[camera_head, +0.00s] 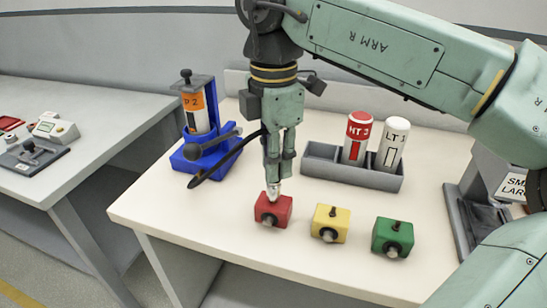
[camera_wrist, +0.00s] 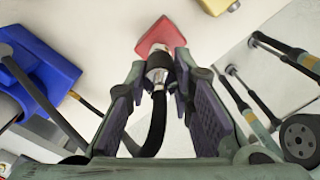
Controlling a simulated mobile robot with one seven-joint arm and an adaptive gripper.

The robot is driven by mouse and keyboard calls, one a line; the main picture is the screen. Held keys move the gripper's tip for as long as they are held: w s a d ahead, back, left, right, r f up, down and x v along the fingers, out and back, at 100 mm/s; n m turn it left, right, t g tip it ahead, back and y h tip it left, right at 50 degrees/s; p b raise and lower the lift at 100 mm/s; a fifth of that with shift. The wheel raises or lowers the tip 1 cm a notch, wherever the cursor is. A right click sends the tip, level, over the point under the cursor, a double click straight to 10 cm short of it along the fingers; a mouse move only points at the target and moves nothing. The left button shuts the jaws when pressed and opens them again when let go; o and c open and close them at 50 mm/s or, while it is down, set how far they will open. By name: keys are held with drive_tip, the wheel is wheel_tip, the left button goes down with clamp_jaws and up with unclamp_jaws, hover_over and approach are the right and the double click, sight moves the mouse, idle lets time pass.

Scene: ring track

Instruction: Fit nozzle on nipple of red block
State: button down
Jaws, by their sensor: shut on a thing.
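The silver nozzle tip (camera_head: 273,189) meets the top of the red block in the head view. It hides the nipple, so I cannot tell whether it is seated.
A yellow block (camera_head: 325,222) and a green block (camera_head: 385,237) stand right of the red one. A blue holder (camera_head: 190,162) with an orange-labelled cylinder is at left. A grey tray (camera_head: 350,174) holds red and white canisters behind.

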drive_tip(key=shift+f+b, duration=0.3)
drive_tip(key=shift+f, duration=0.05)
idle(0.4)
drive_tip(key=c, duration=1.3)
unclamp_jaws()
